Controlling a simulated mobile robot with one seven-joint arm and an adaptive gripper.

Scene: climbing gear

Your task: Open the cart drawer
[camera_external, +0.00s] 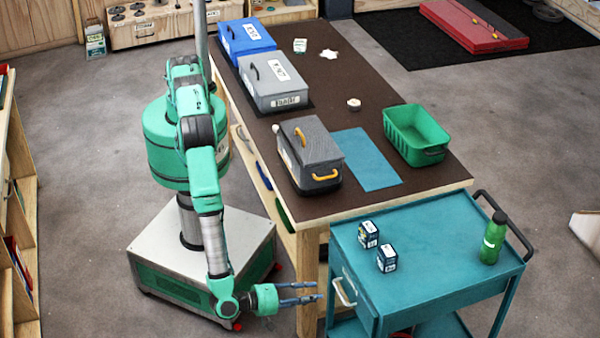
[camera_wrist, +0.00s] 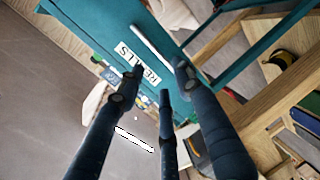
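The teal cart (camera_external: 430,250) stands at the front right. Its drawer front faces left and bears a pale bar handle (camera_external: 345,292). The drawer looks shut. In the wrist view the teal drawer front (camera_wrist: 95,30) carries a white label reading "REFILLS", and the light handle (camera_wrist: 152,42) runs diagonally beside it. My gripper (camera_external: 318,291) is just left of the handle, at about its height, with a small gap between. Its dark fingers are spread and hold nothing. In the wrist view the open fingers (camera_wrist: 157,78) point toward the handle, which lies beyond their tips.
Two small dark boxes (camera_external: 377,246) and a green bottle (camera_external: 493,240) stand on the cart top. The wooden table (camera_external: 400,185), with cases and a green basket (camera_external: 416,133), is behind the gripper; its leg (camera_external: 308,275) is close by. Floor in front is free.

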